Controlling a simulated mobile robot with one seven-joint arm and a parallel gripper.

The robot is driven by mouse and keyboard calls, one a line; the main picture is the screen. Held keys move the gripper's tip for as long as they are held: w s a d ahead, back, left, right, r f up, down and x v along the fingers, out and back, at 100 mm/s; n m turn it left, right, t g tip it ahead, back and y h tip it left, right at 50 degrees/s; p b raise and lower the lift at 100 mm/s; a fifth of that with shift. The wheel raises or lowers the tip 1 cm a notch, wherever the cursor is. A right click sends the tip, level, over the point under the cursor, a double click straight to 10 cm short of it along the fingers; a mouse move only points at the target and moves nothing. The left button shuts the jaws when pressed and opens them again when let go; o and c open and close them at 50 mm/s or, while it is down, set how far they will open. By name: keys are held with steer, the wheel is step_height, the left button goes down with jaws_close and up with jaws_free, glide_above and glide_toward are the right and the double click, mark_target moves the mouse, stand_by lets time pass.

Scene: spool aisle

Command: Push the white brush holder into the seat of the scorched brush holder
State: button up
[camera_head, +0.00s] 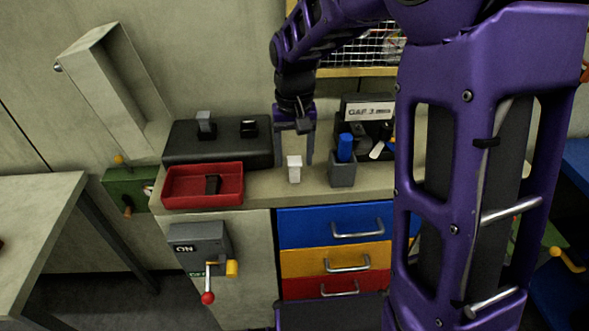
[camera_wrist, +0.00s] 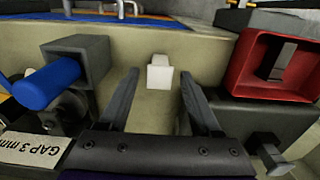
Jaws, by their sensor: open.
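The white brush holder (camera_head: 294,170) stands upright on the bench top, near its front edge. In the wrist view the white brush holder (camera_wrist: 159,74) shows ahead of the fingertips, centred between them. My gripper (camera_head: 294,158) is open and empty, pointing down just behind the holder; I cannot tell any contact. A dark block (camera_head: 212,184), perhaps the scorched brush holder, lies in the red tray (camera_head: 178,201). The black housing (camera_head: 180,149) behind the tray carries a grey-topped holder (camera_head: 205,123) and a dark opening or piece (camera_head: 249,128). I cannot tell which.
A grey cup with a blue cylinder (camera_head: 345,148) stands right of my gripper. A "GAP 3 mm" sign (camera_head: 368,111) is behind it. A switch box with a red-knobbed lever (camera_head: 200,245) and coloured drawers (camera_head: 330,229) are below. Bare bench lies between tray and white holder.

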mark_target(295, 171)
step_height(295, 171, down, 2)
steer(key=shift+f, duration=0.2)
jaws_close()
stand_by(0.4)
